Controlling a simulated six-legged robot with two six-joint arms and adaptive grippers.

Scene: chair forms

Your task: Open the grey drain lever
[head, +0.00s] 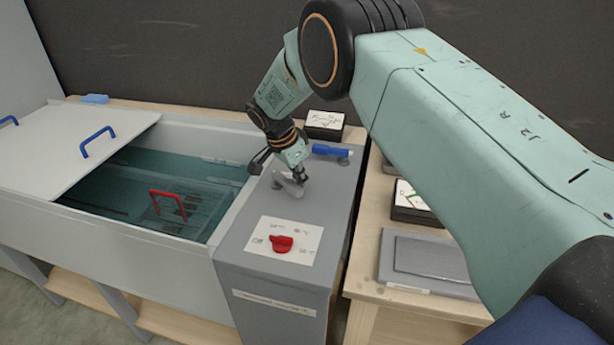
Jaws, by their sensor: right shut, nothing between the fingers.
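The grey drain lever (288,187) sits on top of the grey control box at the right end of the tank. My right gripper (300,181) reaches down from above and is shut with nothing held. Its fingertips are at the lever's right end, and they seem to be touching it or very close; I cannot tell which. The gripper hides part of the lever's far side. My left gripper is not in view.
A red knob (281,243) on a white plate and a blue-handled lever (331,151) are on the control box (240,255). A wooden table (367,275) holds a grey tray (425,262).

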